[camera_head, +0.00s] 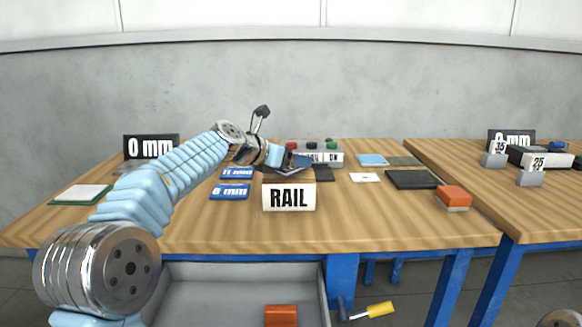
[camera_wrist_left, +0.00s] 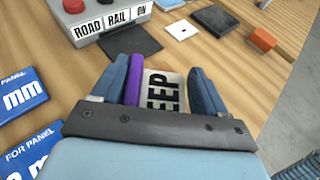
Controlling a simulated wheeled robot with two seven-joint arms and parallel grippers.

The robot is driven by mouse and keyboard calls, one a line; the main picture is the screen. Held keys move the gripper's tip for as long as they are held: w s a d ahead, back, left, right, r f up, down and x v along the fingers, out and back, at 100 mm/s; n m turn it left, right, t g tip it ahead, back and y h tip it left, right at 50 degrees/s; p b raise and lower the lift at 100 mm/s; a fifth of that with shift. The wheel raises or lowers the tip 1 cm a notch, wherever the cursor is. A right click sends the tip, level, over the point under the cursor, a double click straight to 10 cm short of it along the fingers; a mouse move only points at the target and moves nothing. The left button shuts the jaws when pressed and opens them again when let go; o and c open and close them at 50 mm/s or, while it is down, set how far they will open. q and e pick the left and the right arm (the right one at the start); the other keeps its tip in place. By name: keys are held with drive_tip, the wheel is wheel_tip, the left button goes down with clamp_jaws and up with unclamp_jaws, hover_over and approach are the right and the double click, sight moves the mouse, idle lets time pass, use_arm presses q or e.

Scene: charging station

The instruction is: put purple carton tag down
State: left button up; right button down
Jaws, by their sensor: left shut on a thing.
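The tag's lower edge is hidden, so contact with the surface cannot be told. My right gripper is out of view.
Blue panel cards (camera_head: 230,191) lie left of the RAIL box. The grey button box (camera_head: 326,158) stands behind. A black pad (camera_head: 411,179), a white card (camera_head: 364,177) and an orange block (camera_head: 453,198) lie to the right. The front middle wood is clear.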

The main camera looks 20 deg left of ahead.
use_arm(q)
drive_tip(key=shift+f, duration=0.75)
drive_tip(key=shift+f, duration=0.15)
drive_tip(key=o, duration=1)
drive_tip(key=shift+s+r, duration=0.1)
drive_tip(key=shift+r, duration=0.1)
drive_tip(key=v, duration=1.1)
drive_tip(key=shift+s+a+r, duration=0.15)
drive_tip(key=shift+s+a, duration=0.05)
drive_tip(key=shift+s, duration=0.15)
